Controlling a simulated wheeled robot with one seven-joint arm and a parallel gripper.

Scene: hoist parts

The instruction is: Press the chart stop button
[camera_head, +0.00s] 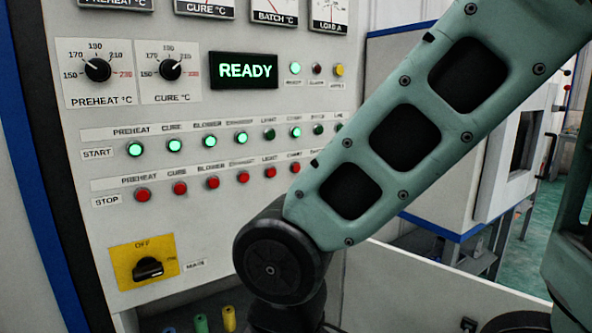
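The chart stop button (295,167) is a small red round button in the lower STOP row of the panel, under a label reading CHART. It sits close to the upper left edge of my arm's green link, which hides the right end of that row. Above it, the chart start button (295,131) glows green in the START row. My arm crosses the picture from upper right to lower middle and ends at a black joint near the bottom. My gripper is out of the picture, so its distance from the button cannot be told.
The panel (215,235) also carries a yellow rotary switch plate (128,273), two dials and a READY display (244,70). Other red stop buttons (212,182) stand close left of the chart one. Coloured cylinders (229,318) show below. A white-blue cabinet (440,190) stands behind my arm.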

